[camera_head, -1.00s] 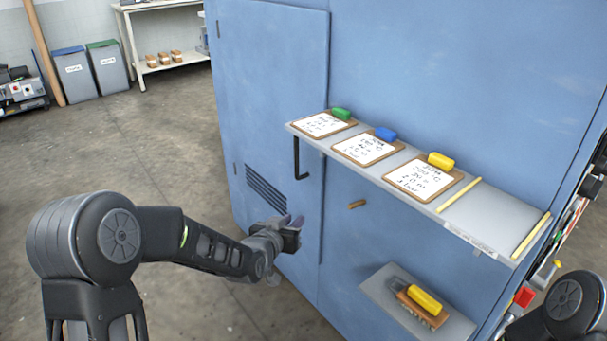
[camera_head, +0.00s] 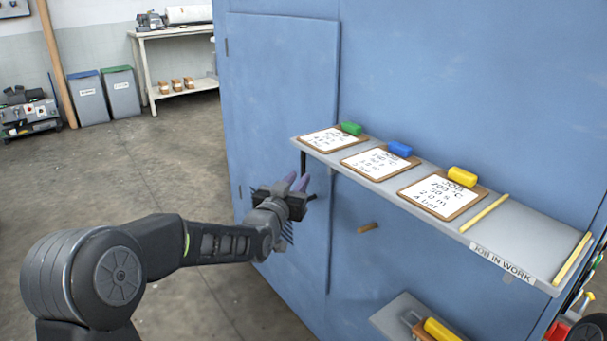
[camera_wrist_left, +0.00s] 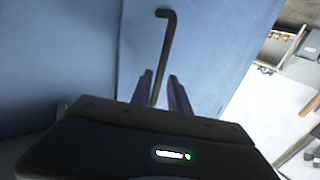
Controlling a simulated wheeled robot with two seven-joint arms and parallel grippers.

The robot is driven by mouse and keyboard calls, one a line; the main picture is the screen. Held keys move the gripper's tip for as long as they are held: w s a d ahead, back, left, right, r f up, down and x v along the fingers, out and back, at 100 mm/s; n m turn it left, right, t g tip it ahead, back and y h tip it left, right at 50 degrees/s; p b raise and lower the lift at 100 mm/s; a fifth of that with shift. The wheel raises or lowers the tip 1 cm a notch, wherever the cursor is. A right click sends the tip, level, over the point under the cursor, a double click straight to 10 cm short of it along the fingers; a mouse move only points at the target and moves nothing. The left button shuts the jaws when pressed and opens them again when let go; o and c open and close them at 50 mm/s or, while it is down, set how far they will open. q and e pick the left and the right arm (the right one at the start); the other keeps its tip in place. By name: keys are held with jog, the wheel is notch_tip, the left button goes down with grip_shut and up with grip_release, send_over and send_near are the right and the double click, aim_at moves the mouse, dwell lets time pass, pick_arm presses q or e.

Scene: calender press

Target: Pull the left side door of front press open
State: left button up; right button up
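The left side door (camera_head: 282,110) is a tall blue panel in the blue press body, and it looks shut in the head view. Its dark bar handle (camera_head: 303,161) shows only at the top; my gripper hides the rest. My left gripper (camera_head: 297,183) is in front of the door at the handle. In the left wrist view the bent black handle (camera_wrist_left: 162,50) runs down between the two purple fingertips (camera_wrist_left: 162,88). The fingers are apart, with the bar between them; I see no clear grip on it. My right gripper is not in view.
A grey shelf (camera_head: 517,233) with clipboards and coloured blocks juts out right of the handle. The floor (camera_head: 170,180) left of the door is clear.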

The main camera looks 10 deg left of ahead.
aim_at(303, 174)
pick_arm(q)
jog(key=shift+w+d, duration=0.15)
jog(key=shift+w, duration=1.05)
jog(key=shift+w+d, duration=0.1)
jog(key=shift+w, duration=1.05)
grip_shut()
